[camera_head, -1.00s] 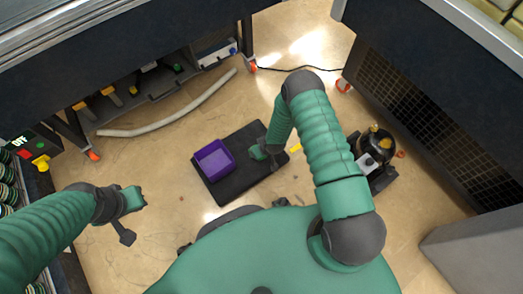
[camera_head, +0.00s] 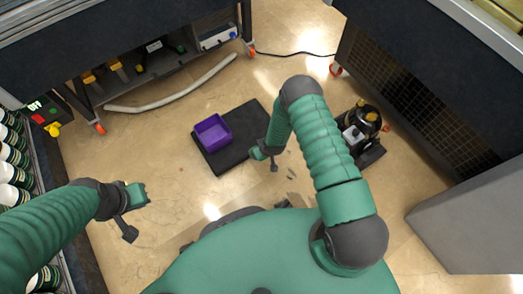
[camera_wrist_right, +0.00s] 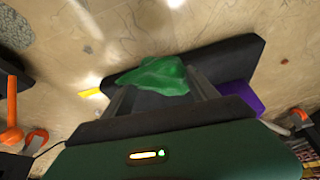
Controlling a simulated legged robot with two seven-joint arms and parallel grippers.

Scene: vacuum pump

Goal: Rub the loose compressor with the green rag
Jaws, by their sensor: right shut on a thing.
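The loose compressor (camera_head: 353,136), dark with yellow caps and a light grey box on its side, stands on the floor right of my right arm in the head view. My right gripper (camera_head: 259,153) is low, by the front right edge of the black mat and apart from the compressor. In the wrist view my right gripper (camera_wrist_right: 160,88) is shut on the crumpled green rag (camera_wrist_right: 160,74), which bulges past the fingertips. My left gripper (camera_head: 138,195) is above bare floor at the left, away from these things; its fingers are not clear.
A purple bin (camera_head: 212,131) stands on the black mat (camera_head: 238,155). A grey hose (camera_head: 180,95) and a black cable (camera_head: 290,54) lie on the floor. Wheeled benches stand at the back and right, a grey block (camera_head: 470,215) at lower right. Bottles line the left edge.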

